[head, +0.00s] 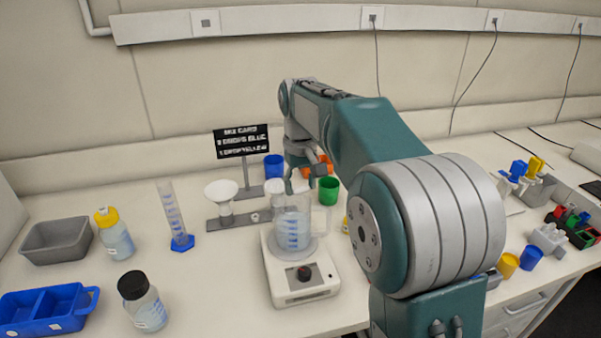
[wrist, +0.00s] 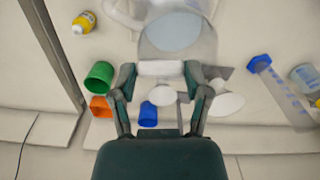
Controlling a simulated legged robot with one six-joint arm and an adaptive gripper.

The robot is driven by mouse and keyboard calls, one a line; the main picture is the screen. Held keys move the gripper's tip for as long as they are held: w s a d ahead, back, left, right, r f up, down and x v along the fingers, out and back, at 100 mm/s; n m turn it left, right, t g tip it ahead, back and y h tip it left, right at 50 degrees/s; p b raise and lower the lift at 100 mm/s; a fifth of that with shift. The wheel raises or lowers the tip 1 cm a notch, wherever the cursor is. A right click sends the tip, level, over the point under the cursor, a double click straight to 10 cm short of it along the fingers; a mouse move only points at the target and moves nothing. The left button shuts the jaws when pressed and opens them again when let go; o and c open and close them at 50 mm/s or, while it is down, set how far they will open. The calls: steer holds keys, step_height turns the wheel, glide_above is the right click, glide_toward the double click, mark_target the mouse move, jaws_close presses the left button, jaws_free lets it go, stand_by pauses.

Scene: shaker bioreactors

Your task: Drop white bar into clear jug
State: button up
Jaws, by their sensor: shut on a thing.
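The clear jug (head: 292,232) with blue markings stands upright on a white stirrer plate (head: 301,289) in the head view. In the wrist view the jug (wrist: 178,30) shows just beyond my fingertips. My gripper (wrist: 159,72) is shut on the white bar (wrist: 160,68), which lies crosswise between the two fingers. In the head view my gripper (head: 297,178) points down at the jug's rim, at its far side. The bar cannot be made out in the head view, and I cannot tell whether it is over the opening.
Left of the jug are a funnel stand (head: 235,219), a measuring cylinder (head: 173,215) and a yellow-capped bottle (head: 115,236). A green cup (head: 328,190) and a blue cup (head: 273,166) stand behind it. A black sign (head: 242,141) rises at the back left.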

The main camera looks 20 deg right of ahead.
steer(key=shift+a+f, duration=0.1)
steer(key=shift+f, duration=0.8)
steer(key=o, duration=0.9)
step_height(320, 180, up, 12)
steer(key=shift+w+f, duration=0.1)
